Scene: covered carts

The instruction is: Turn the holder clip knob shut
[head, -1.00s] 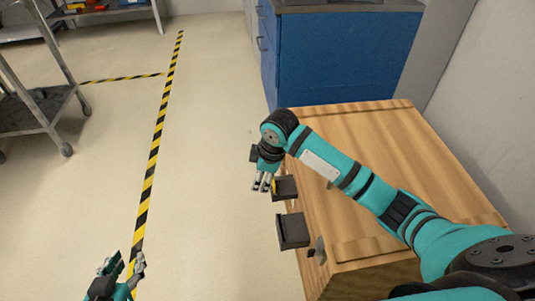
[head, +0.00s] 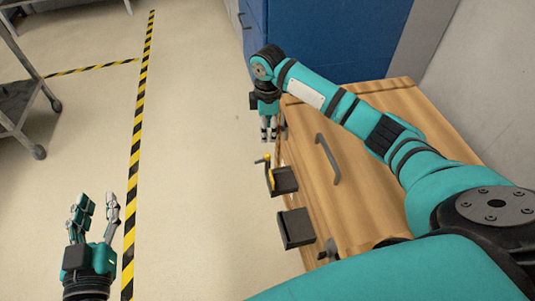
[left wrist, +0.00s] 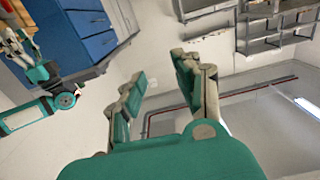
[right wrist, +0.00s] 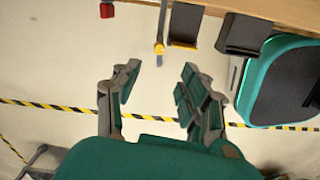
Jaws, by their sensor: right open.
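In the right wrist view the yellow knob (right wrist: 159,47) is on a stem beside the dark holder (right wrist: 184,28), beyond the fingertips. My right gripper (head: 269,138) points down, open and empty, just above the knob in the head picture and apart from it. In the right wrist view it is open (right wrist: 156,72). My left gripper (head: 98,200) is open and empty over the floor at left. It also shows in the left wrist view (left wrist: 158,65).
The wooden chest (head: 400,110) has a grey handle (head: 328,158) on top. A second dark holder (head: 296,228) is closer to me. A red piece (right wrist: 106,11) shows in the right wrist view. A blue cabinet (head: 340,40) stands behind. The floor at left is clear up to a cart (head: 20,105).

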